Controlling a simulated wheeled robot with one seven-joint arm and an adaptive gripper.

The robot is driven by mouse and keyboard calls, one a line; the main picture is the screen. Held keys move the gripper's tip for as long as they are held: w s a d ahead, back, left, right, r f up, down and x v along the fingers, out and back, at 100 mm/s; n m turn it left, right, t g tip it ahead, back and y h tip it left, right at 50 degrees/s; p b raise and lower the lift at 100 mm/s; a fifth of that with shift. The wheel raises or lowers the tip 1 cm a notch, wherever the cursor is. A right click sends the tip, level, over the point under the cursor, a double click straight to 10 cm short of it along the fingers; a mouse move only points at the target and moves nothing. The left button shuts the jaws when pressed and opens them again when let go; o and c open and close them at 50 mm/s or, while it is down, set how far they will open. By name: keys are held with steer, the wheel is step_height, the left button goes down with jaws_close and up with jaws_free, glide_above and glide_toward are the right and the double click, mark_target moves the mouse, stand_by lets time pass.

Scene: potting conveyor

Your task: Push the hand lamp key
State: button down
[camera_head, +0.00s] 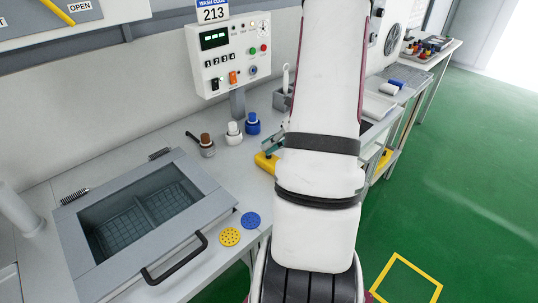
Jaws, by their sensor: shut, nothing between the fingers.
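A white control panel (230,55) stands on a grey post at the back of the bench. It has a green-lit display (214,39), a row of small dark keys (219,61), green and red round buttons, a black switch (215,84), an orange switch (233,78) and a blue round control (253,71). The labels are too small to read, so I cannot tell which one is the hand lamp key. My white arm rises through the middle of the view, right of the panel, and hides part of the bench behind it. My gripper is out of view.
A grey basin with a dark-handled lid frame (170,258) is at front left, beside yellow (229,237) and blue (250,220) discs. Green floor lies open at right.

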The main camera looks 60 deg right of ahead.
steer(key=shift+r+p, duration=0.3)
steer(key=shift+r, duration=0.15)
step_height(320, 180, up, 6)
steer(key=p, duration=0.4)
stand_by(0.7)
